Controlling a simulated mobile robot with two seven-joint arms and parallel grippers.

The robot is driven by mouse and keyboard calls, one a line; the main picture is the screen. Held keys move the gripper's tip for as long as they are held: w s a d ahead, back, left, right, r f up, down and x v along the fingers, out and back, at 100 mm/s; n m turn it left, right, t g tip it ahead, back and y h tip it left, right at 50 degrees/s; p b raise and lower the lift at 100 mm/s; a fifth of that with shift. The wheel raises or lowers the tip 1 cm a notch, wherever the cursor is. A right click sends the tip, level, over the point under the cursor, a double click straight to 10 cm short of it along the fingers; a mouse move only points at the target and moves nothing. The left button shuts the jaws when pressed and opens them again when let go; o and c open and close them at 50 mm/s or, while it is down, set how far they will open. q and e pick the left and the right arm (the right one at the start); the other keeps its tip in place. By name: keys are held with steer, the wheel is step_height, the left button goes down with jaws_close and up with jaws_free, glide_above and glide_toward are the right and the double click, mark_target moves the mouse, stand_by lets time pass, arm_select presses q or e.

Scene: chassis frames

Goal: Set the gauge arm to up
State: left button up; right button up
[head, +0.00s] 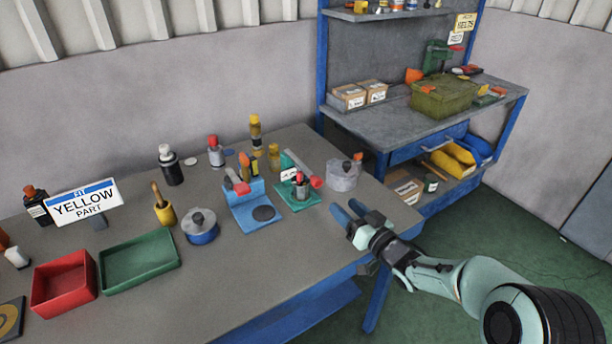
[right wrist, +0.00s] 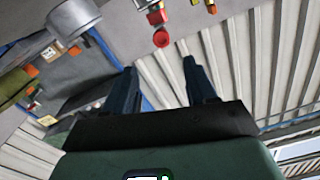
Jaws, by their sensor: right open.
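Two small fixtures stand on the grey workbench (head: 330,245), and I cannot tell for sure which carries the gauge arm. My right gripper (head: 349,209) is open and empty, right of the green fixture, near the bench's front edge. My left gripper is out of view.
A grey cylinder (head: 342,178) stands behind my right gripper; it also shows in the right wrist view (right wrist: 72,18). Bottles, a blue pot (head: 201,232), red (head: 63,286) and green (head: 140,264) trays and a sign (head: 86,203) fill the left. A shelf unit (head: 380,128) stands behind right.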

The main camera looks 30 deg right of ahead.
mark_target(319, 182)
steer(key=w, duration=0.4)
steer(key=w+a+p, duration=0.1)
steer(key=w, duration=0.8)
steer(key=shift+a+r+p, duration=0.15)
steer(key=shift+a+p, duration=0.05)
steer(key=shift+p, duration=0.15)
steer(key=shift+s, duration=0.1)
jaws_close()
steer(key=shift+r, duration=0.1)
